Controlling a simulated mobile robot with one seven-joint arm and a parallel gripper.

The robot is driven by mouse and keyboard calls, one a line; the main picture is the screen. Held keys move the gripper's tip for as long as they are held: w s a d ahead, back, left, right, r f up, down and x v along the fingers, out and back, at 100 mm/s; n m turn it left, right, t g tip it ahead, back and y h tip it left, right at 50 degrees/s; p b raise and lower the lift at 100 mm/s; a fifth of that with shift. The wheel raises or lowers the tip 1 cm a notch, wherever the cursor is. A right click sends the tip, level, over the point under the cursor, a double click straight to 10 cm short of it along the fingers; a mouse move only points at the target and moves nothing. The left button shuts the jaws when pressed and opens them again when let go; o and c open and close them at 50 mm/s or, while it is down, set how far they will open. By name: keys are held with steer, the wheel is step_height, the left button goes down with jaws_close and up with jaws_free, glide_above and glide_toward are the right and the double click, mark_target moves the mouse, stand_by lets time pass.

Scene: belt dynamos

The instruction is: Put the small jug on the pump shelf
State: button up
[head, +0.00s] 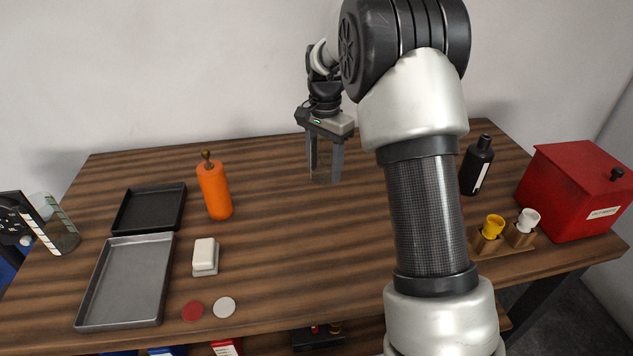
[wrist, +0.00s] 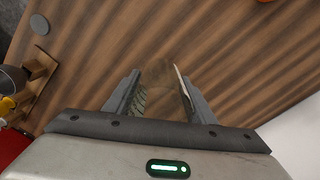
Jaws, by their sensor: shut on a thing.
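My gripper (head: 324,166) is over the back middle of the wooden table, pointing down. It is shut on a clear, see-through vessel (head: 322,175), which I take to be the small jug. The vessel also shows between the fingers in the wrist view (wrist: 160,76), with a pale strip by the right finger. Its outline is faint, and I cannot tell whether its base touches the table. A larger clear vessel with a white striped scale (head: 62,235) stands at the left edge. I cannot make out which thing is the pump shelf.
An orange bottle (head: 214,190), a black tray (head: 150,208), a grey tray (head: 128,285) and a white block (head: 205,253) are on the left. A black bottle (head: 477,165), yellow and white cups, and a red box (head: 570,190) are on the right. The table's middle is clear.

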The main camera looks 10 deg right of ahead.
step_height(320, 180, down, 10)
steer(key=shift+r+b, duration=0.1)
steer(key=shift+b, duration=0.25)
steer(key=o, duration=1.2)
